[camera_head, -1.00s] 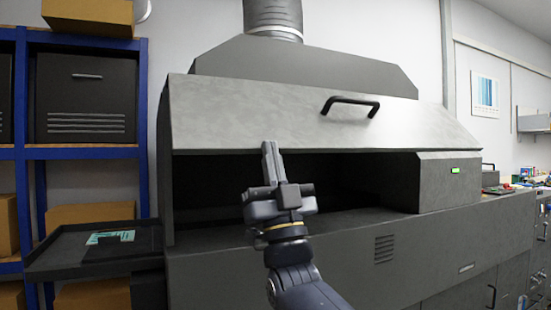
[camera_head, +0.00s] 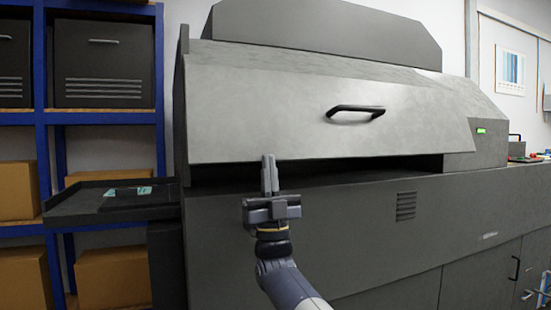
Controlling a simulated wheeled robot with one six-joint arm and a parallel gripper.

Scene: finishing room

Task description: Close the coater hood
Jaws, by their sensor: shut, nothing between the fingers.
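The coater hood (camera_head: 300,105) is a large grey sloping panel on the front of the dark coater (camera_head: 330,230). It is lowered most of the way, with a narrow dark gap under its lower edge. Its black bar handle (camera_head: 355,112) sits right of the middle of the panel. My gripper (camera_head: 269,172) is shut and empty, pointing up in front of the hood's lower edge, left of and below the handle. I cannot tell whether the fingertips touch the hood.
A dark side tray (camera_head: 75,212) juts out at the coater's left. Blue shelving (camera_head: 45,190) with cardboard boxes (camera_head: 112,275) stands further left. A green indicator (camera_head: 481,131) glows on the coater's right end. A counter with small items lies at the far right.

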